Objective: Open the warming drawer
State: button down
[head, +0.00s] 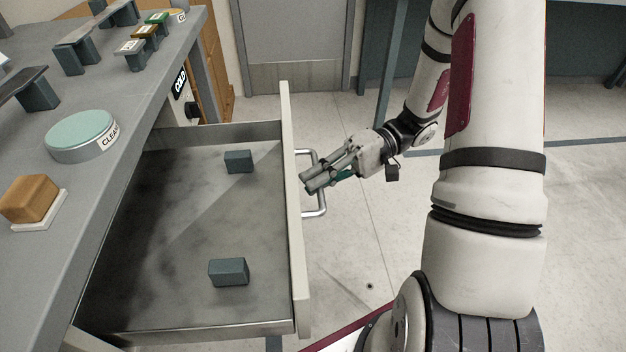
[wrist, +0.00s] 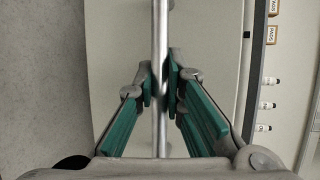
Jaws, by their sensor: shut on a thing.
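The warming drawer (head: 190,225) is pulled out from under the grey counter in the head view, with its inside showing. Two dark blue-grey blocks lie in it, one toward the back (head: 238,161) and one toward the front (head: 229,272). Its pale front panel (head: 294,230) carries a metal bar handle (head: 322,205) on the right side. My gripper (head: 308,184) is at this handle. In the wrist view the handle bar (wrist: 160,50) runs between the green-padded fingers, and my gripper (wrist: 160,88) is shut on it.
The counter (head: 120,140) on the left holds a round teal-topped container (head: 80,133), a brown block (head: 30,199) on a white base and several small stands. Open floor (head: 370,250) lies right of the drawer. A grey door (head: 293,45) stands behind.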

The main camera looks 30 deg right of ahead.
jog(key=c, duration=1.9)
grip_release()
jog(key=d, duration=0.4)
jog(key=d+r, duration=0.1)
jog(key=d, duration=0.3)
jog(key=d+r, duration=0.1)
jog(key=d, duration=0.2)
jog(key=shift+w+d+r, duration=0.1)
jog(key=shift+w+d, duration=0.25)
jog(key=shift+d, duration=0.05)
